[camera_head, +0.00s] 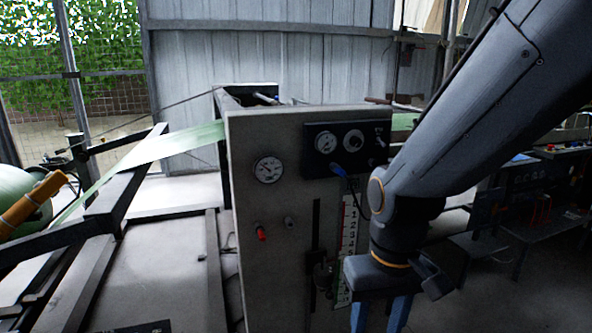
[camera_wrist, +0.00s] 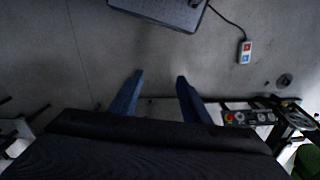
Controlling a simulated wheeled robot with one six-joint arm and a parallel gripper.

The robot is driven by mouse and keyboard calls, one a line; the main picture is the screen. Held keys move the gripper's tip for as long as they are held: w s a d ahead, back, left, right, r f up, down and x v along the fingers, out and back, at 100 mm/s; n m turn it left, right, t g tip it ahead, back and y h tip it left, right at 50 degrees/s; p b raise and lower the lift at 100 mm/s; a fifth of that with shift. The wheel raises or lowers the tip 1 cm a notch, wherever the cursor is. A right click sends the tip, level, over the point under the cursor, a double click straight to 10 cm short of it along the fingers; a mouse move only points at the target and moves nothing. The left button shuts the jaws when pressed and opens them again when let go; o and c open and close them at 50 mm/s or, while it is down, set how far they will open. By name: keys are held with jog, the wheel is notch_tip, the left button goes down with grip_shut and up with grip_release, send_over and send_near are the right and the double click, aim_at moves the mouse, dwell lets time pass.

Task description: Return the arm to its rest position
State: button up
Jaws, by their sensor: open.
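My arm comes in from the upper right of the head view and bends down in front of the right part of a grey machine cabinet (camera_head: 270,215). My gripper (camera_head: 380,328) hangs below the wrist, its two blue fingers pointing down and cut off by the bottom edge.
The cabinet carries a round gauge (camera_head: 268,169), a black dial panel (camera_head: 347,148) and a numbered scale (camera_head: 347,235). A green web (camera_head: 165,146) runs left over dark rails. The wrist view shows a pendant (camera_wrist: 245,52) on a cable and a dark plate (camera_wrist: 165,10).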

jog(key=s+d+r+m+p, duration=0.1)
jog(key=d+r+p, duration=0.5)
jog(key=p, duration=0.2)
jog(key=shift+r+m, duration=0.35)
jog(key=shift+m, duration=0.05)
jog(key=shift+c, duration=0.3)
